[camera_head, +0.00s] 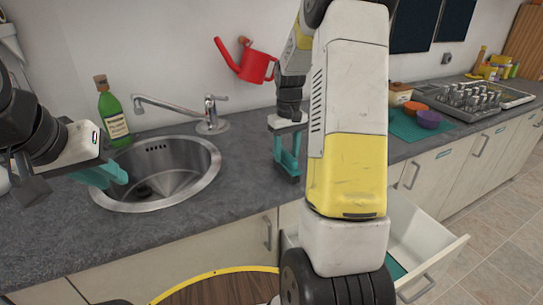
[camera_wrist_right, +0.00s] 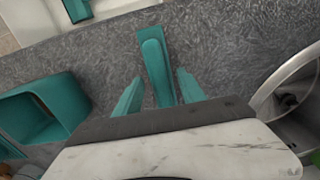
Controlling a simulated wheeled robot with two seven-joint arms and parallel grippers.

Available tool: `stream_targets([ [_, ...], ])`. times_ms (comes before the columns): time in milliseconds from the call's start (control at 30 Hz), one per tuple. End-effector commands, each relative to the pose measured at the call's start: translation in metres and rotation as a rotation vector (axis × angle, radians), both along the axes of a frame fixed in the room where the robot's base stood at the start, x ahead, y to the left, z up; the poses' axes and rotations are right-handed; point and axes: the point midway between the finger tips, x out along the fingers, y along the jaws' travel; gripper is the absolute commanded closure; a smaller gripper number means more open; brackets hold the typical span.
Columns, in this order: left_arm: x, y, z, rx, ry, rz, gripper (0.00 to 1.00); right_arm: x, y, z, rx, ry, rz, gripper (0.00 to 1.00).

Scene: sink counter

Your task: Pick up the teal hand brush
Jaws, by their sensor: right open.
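The teal hand brush (camera_wrist_right: 156,65) lies on the grey counter in the right wrist view, its long axis running away from the gripper. My right gripper (camera_wrist_right: 159,92) is open, with one teal finger on each side of the brush's near end; I cannot tell whether they touch it. In the head view my right gripper (camera_head: 287,158) points down at the counter right of the sink, and I cannot make out the brush apart from the teal fingers. My left gripper (camera_head: 103,174) is over the sink's left rim; its finger gap is unclear.
A teal box-like container (camera_wrist_right: 48,108) stands left of the brush in the wrist view. The sink (camera_head: 190,181) and a green bottle (camera_head: 112,113) are to the left. A drawer (camera_head: 429,243) stands open below the counter. Bowls (camera_head: 428,119) sit farther right.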

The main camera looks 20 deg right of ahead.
Motion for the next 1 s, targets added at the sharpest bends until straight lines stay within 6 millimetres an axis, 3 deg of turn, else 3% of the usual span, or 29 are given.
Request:
stream_targets([
  [333,0.0,0.0,0.0,0.0,0.0,0.0,0.79,0.0001,-0.0002,-0.0093,0.0,-0.001,-0.001,0.53],
  [500,0.0,0.0,0.0,0.0,0.0,0.0,0.79,0.0001,-0.0002,-0.0092,0.0,-0.001,-0.001,0.86],
  [600,0.0,0.0,0.0,0.0,0.0,0.0,0.79,0.0,-0.0001,-0.0091,0.0,0.0,-0.001,1.0],
  [1000,0.0,0.0,0.0,0.0,0.0,0.0,0.79,0.0003,-0.0001,-0.0028,0.0,-0.001,-0.001,1.0],
])
